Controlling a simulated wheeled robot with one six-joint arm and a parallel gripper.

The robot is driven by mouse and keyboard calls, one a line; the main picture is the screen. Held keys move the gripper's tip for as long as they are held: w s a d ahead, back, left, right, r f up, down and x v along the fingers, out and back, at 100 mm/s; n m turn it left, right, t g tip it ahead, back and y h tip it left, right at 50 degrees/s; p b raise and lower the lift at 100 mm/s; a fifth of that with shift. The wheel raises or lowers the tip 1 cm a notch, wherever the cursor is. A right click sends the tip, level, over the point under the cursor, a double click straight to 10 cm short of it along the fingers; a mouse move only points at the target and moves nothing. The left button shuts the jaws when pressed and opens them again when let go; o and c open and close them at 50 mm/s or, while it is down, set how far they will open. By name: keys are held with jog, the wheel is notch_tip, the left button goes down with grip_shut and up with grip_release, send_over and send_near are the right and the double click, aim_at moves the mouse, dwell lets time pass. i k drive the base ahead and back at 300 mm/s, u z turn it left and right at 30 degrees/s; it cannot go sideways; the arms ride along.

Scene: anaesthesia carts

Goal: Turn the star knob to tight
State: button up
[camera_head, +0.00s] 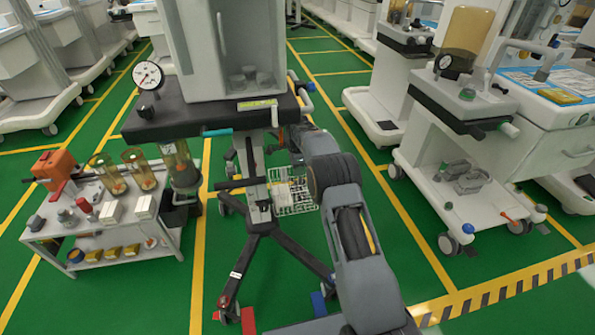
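I cannot make out a star-shaped knob for certain. A small dark knob (146,112) sits at the front left of the black shelf (205,116), below a round white gauge (148,76). Another small dark fitting (263,204) is on the stand's column, above its spread legs. My grey arm rises from the bottom right of centre and bends up toward the right side of the stand. My gripper does not show; the end of the arm is hidden behind its own links and the stand.
A low white trolley (105,222) with jars and an orange device (54,167) stands left. A white wire basket (293,196) is behind the stand. A white cart (480,190) stands right. The stand's black legs (297,262) spread low.

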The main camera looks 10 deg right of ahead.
aim_at(264, 207)
jog(key=k, duration=1)
